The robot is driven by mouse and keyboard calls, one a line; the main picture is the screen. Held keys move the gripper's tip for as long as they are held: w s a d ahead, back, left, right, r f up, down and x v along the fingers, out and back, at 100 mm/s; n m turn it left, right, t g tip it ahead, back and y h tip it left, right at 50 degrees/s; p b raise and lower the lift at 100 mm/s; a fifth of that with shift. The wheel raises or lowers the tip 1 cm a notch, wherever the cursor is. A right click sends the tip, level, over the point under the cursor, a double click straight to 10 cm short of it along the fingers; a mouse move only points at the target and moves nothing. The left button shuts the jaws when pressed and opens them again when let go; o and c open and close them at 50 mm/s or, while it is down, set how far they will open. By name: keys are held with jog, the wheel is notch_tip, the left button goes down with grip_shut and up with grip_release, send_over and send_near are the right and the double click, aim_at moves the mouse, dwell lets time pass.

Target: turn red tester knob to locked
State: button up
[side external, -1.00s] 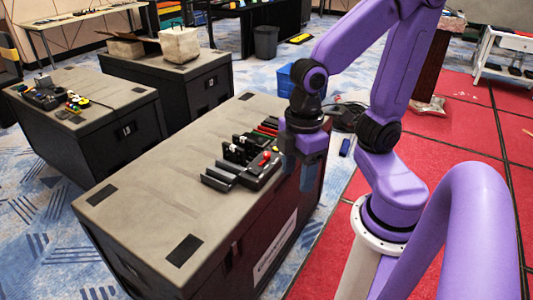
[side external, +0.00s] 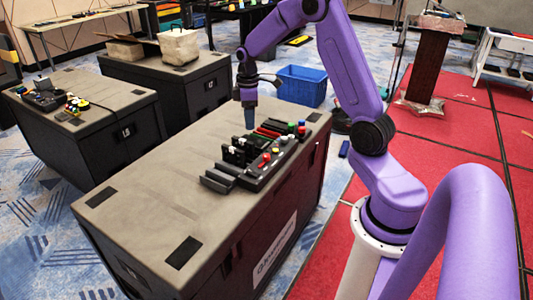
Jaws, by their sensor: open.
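The tester is a long black unit (side external: 257,175) on top of the large grey-topped case. A red knob (side external: 266,157) stands up from it. At this size I cannot tell which position the knob points to. My gripper (side external: 250,124) points down beyond the tester's black parts, up and to the left of the red knob in the picture. It is apart from the knob, open, and nothing shows between its fingers. Its fingers are seen nearly edge-on.
Black upright parts (side external: 236,152) and red bars (side external: 268,132) sit beside the knob. The case top (side external: 160,185) is clear at the front left. A blue bin (side external: 302,88) stands on the floor behind.

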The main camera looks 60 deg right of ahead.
send_over(267, 155)
notch_tip(267, 155, down, 3)
jog(key=shift+m, duration=0.4)
notch_tip(267, 155, down, 18)
jog(key=shift+a+r, duration=0.15)
jog(key=shift+r, duration=0.1)
jog(key=c, duration=1.1)
